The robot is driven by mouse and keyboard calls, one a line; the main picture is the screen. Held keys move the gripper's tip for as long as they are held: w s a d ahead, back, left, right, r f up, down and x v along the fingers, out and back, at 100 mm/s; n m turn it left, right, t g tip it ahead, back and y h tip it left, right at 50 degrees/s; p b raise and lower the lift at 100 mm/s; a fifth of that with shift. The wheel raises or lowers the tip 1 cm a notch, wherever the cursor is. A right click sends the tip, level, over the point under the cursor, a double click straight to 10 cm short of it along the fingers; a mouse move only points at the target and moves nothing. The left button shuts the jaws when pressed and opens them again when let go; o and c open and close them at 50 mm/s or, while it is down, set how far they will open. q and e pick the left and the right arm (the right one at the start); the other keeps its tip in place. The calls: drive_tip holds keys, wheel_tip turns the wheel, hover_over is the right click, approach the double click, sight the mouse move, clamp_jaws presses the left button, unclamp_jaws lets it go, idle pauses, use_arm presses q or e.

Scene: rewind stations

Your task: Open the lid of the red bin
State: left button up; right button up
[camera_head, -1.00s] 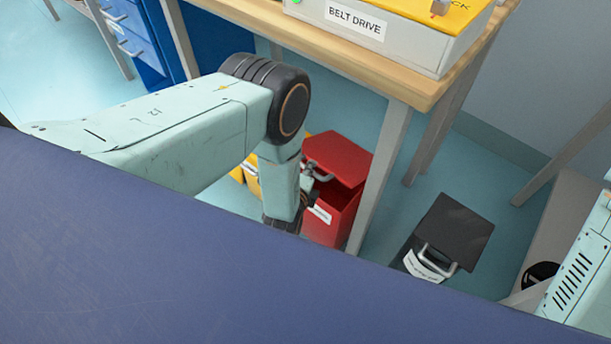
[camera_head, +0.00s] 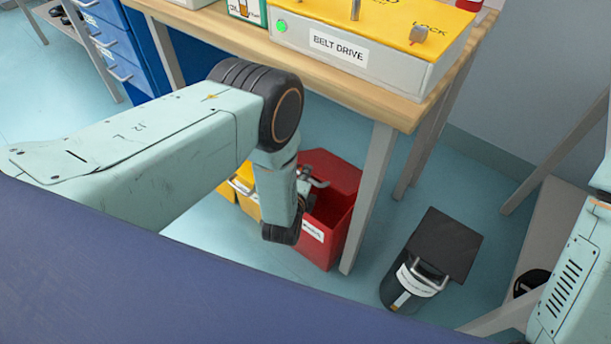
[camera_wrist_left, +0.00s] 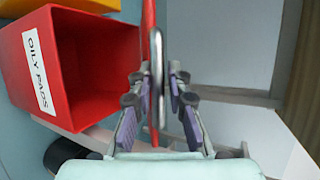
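The red bin (camera_head: 345,232) stands on the floor under the workbench, partly behind my left arm. In the left wrist view the red bin (camera_wrist_left: 88,115) has the label "OILY PADS" and its open inside shows. Its red lid (camera_head: 333,171) is raised; in the left wrist view the lid (camera_wrist_left: 149,20) is seen edge-on, upright beside the opening. My left gripper (camera_wrist_left: 159,82) has its fingers apart, one on each side of the metal lid handle (camera_wrist_left: 157,60), with narrow gaps showing. In the head view my forearm largely hides this gripper (camera_head: 305,190). My right gripper is out of view.
A bench leg (camera_head: 370,195) stands close right of the red bin. A yellow bin (camera_head: 247,190) is close on its left. A black bin with a closed lid (camera_head: 442,245) stands to the right. The bench (camera_head: 385,105) bears a belt drive box (camera_head: 350,55).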

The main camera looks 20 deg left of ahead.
use_arm(q)
drive_tip(key=o, duration=0.3)
drive_tip(key=shift+o, duration=0.2)
drive_tip(key=v, duration=1.2)
idle(0.3)
